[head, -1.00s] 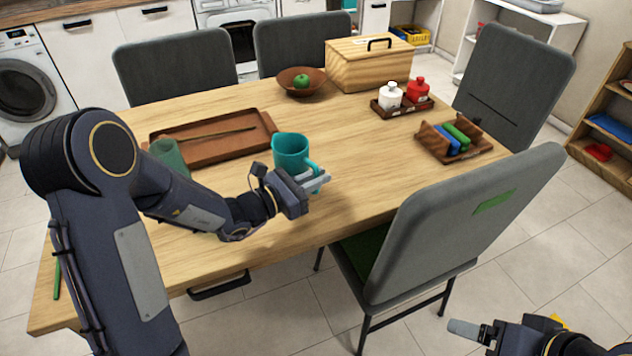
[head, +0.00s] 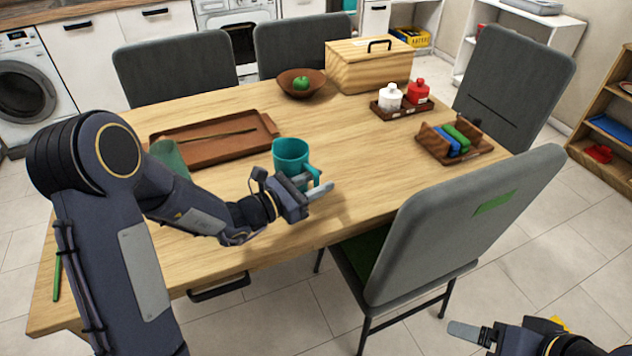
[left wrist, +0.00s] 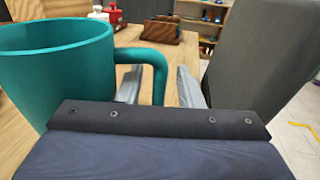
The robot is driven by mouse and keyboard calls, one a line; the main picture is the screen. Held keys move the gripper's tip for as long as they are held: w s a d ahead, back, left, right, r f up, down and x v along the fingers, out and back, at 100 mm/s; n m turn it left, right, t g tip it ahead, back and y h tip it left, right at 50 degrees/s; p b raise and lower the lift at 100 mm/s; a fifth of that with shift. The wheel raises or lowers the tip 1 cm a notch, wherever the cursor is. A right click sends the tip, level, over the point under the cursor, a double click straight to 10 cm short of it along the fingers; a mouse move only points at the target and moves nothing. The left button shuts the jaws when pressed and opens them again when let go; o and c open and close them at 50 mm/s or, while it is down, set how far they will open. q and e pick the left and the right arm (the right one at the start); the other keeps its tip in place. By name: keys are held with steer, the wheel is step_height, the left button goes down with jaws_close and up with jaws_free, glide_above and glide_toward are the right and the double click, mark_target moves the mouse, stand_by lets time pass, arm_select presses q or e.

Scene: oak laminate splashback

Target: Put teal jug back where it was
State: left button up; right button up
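The teal jug (head: 290,156) is upright at the near middle of the table (head: 375,165), to the right of the brown tray. Its base is partly hidden by my left gripper (head: 312,186). In the left wrist view the jug (left wrist: 60,65) fills the left side, with its handle (left wrist: 158,70) pointing right. My left gripper's fingers (left wrist: 160,88) stand apart, one on each side of the handle, with a visible gap on the right. My right gripper (head: 472,332) is low at the right, away from the table; its opening is not clear.
A brown tray (head: 205,150) with a stick lies left of the jug. A green cup (head: 168,155) is partly behind my left arm. A bowl (head: 297,91) with an apple, a wooden box (head: 368,70), bottles and a holder (head: 455,155) stand farther off. A grey chair (head: 460,225) is at the near right.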

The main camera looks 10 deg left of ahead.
arm_select(q)
steer(key=v, duration=1.2)
steer(key=s+d+r+m+g, duration=0.25)
steer(key=s+m+g, duration=0.25)
steer(key=s+m, duration=0.3)
steer(key=s+d+r+m+g, duration=0.2)
steer(key=s+d+m+g, duration=0.2)
steer(key=s+m, duration=0.45)
steer(key=s+a+f+m+t+y, duration=0.2)
steer(key=s+a+m+y, duration=0.2)
steer(key=a+m+y, duration=0.4)
steer(key=shift+s+f+m+y, duration=0.25)
steer(key=shift+s+m+y, duration=0.05)
steer(key=shift+s+m, duration=0.15)
